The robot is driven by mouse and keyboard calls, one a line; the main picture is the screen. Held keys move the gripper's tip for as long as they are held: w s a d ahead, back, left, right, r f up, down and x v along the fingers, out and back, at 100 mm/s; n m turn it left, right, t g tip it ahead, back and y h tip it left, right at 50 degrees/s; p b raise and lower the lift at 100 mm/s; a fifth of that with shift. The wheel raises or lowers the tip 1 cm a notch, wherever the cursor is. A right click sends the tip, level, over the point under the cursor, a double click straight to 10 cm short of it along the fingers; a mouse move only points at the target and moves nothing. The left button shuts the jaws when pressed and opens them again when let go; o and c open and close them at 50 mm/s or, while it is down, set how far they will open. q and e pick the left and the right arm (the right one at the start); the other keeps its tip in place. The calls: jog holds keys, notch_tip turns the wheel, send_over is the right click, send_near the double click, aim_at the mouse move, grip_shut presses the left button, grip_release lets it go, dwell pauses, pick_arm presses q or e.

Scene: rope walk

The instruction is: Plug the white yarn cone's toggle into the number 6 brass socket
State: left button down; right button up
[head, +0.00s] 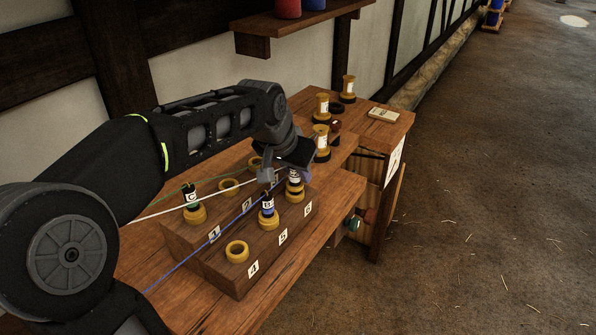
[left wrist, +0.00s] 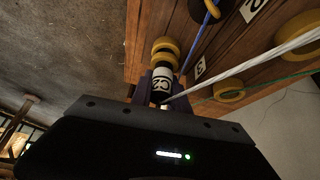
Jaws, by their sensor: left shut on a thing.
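My left gripper (head: 285,177) is shut on the white-labelled toggle (head: 294,176), which stands upright over the number 6 brass socket (head: 295,196) at the block's far front corner. The left wrist view shows the toggle (left wrist: 162,84) between the dark fingers (left wrist: 160,88), in line with the yellow socket ring (left wrist: 165,45). A dark band shows between yellow rings there; I cannot tell how deep the toggle sits. The white cord (head: 165,209) runs from it to the left, under my arm. The white yarn cone is not visible. My right gripper is not in view.
Several yellow spools (head: 322,106) stand behind the block.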

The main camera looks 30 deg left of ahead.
pick_arm(q)
jog(key=shift+f+b, duration=0.5)
jog(key=shift+f, duration=0.1)
dwell(0.3)
jog(key=c, duration=1.5)
grip_release()
jog(key=shift+c, duration=0.2)
jog(key=shift+r, duration=0.1)
jog(key=p+v, duration=0.5)
jog(key=v, duration=0.6)
jog(key=shift+p, duration=0.3)
